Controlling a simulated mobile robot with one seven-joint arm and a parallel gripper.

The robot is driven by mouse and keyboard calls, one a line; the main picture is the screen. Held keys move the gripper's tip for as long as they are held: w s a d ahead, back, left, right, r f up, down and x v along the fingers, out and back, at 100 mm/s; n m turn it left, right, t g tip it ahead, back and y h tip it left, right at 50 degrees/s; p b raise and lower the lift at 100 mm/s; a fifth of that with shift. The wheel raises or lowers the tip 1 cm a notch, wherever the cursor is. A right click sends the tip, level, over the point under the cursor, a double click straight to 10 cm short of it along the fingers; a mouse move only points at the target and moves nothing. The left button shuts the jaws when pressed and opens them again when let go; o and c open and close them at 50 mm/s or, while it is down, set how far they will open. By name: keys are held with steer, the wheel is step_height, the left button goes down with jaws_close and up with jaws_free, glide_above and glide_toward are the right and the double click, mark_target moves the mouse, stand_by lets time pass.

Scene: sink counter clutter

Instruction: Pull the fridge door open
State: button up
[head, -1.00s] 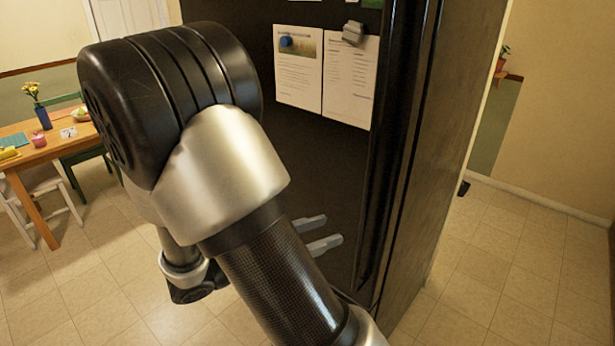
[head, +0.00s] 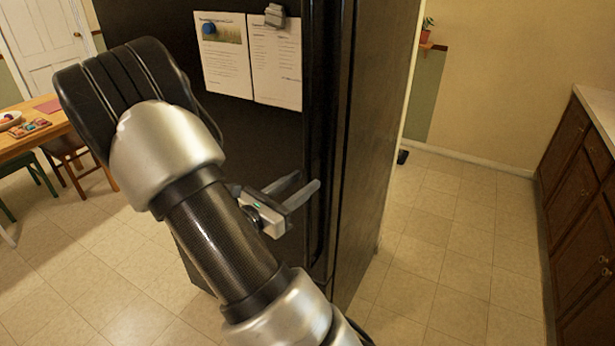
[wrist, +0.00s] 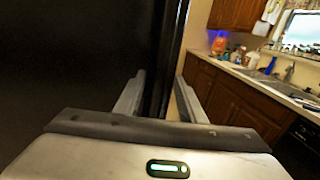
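The black fridge (head: 370,130) stands in the middle of the head view, with its door (head: 250,140) facing left. A dark vertical handle or edge strip (head: 318,120) runs down the door's right side. My gripper (head: 308,180) is in front of the door, low beside that strip, fingers apart and pointing toward it. In the wrist view the fridge door (wrist: 80,60) fills the left, and its dark vertical edge (wrist: 168,60) lies between the spread fingers of my gripper (wrist: 158,82). I see no contact. I cannot tell whether the door is ajar.
Papers (head: 250,60) hang on the door under magnets. A wooden table (head: 35,130) with chairs stands at left. Wooden cabinets (head: 585,190) line the right, with a sink counter (wrist: 265,80) above them in the wrist view. Tiled floor (head: 450,230) is free between fridge and cabinets.

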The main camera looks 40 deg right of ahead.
steer(key=shift+w+d, duration=0.15)
steer(key=shift+d, duration=0.55)
steer(key=shift+w+d, duration=0.15)
steer(key=shift+d, duration=0.55)
steer(key=shift+c, duration=0.4)
jaws_close()
